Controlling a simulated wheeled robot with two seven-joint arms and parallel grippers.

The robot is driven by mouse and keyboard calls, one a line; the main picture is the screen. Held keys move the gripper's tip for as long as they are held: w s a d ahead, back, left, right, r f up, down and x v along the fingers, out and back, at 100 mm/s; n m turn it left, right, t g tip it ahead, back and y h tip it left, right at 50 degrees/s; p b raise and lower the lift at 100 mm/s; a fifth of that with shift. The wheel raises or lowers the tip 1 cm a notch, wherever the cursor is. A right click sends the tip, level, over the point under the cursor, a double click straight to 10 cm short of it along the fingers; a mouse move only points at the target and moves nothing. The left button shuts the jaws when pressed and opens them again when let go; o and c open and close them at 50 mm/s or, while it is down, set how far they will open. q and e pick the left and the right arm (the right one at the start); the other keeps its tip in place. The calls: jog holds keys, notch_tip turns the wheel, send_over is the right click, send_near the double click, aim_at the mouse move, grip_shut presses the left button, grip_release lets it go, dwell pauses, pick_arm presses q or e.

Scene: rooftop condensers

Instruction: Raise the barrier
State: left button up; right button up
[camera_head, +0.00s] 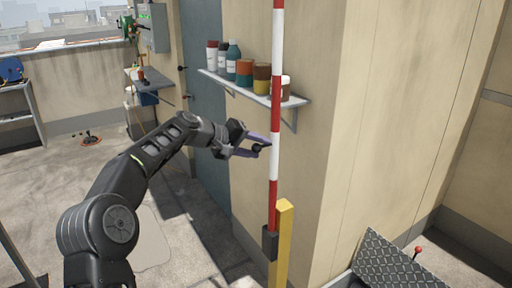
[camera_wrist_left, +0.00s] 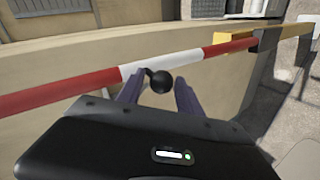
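The barrier is a red and white striped pole (camera_head: 276,110) that stands upright, its lower end in a dark bracket (camera_head: 270,243) beside a yellow post (camera_head: 284,240). In the left wrist view the pole (camera_wrist_left: 175,62) crosses the picture because the camera is turned. A black ball knob (camera_wrist_left: 160,82) sits on the white band. My left gripper (camera_head: 264,148) is beside the pole, and it shows in the wrist view (camera_wrist_left: 158,92) with its purple fingers apart on either side of the knob. Gaps show between fingers and knob. My right gripper is not in view.
A wall shelf (camera_head: 253,93) with several bottles and jars is close behind the pole. A tilted dark tread plate (camera_head: 400,268) with a red-knobbed lever (camera_head: 418,250) is at the lower right. A workbench (camera_head: 148,80) stands farther back. The floor at left centre is mostly clear.

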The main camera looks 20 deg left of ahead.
pick_arm(q)
jog(key=shift+s+a+r+b, duration=0.2)
jog(key=shift+s+a+b, duration=0.1)
jog(key=shift+s, duration=0.1)
jog(key=b+v, duration=0.1)
jog(key=v, duration=0.5)
jog(key=shift+s+r+b, duration=0.2)
jog(key=shift+s+b, duration=0.1)
jog(key=shift+b, duration=0.05)
jog(key=shift+a, duration=0.15)
